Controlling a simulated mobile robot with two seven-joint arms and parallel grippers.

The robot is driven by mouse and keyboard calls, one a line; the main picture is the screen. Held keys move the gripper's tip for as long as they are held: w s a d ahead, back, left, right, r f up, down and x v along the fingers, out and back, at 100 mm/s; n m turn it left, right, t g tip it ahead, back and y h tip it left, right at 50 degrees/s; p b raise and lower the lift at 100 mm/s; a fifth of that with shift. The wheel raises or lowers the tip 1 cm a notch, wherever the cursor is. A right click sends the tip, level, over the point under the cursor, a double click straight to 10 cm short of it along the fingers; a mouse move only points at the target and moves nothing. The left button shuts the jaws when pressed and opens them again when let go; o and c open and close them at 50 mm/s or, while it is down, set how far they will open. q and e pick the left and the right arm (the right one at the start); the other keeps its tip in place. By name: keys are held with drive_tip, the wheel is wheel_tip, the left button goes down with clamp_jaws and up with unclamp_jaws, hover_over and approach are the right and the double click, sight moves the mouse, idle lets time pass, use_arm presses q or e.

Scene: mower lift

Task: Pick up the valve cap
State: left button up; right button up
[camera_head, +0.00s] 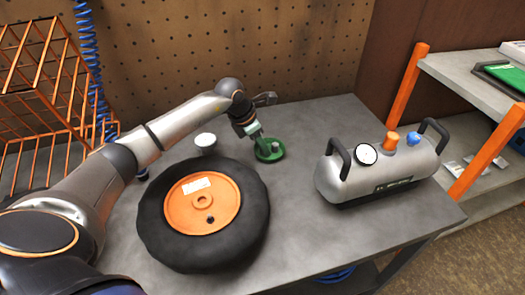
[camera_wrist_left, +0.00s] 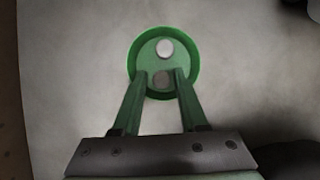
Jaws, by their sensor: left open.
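A small round green dish (camera_head: 268,156) lies on the grey bench behind the tyre, with a small grey cap (camera_head: 276,147) on it. I cannot tell for sure which is the valve cap. My left gripper (camera_head: 259,143) points down at the dish. My right gripper is not in view.
A black tyre with an orange hub (camera_head: 203,203) lies in front of the dish. A silver air tank (camera_head: 380,175) with a gauge stands to the right. A white round item (camera_head: 205,140) sits behind the tyre. Bare bench (camera_head: 315,125) lies between dish and tank.

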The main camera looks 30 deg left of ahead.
use_arm(q)
drive_tip(key=shift+s+r, duration=0.1)
drive_tip(key=shift+r, duration=0.05)
drive_tip(key=shift+c, duration=0.5)
clamp_jaws()
drive_tip(key=shift+r, duration=0.1)
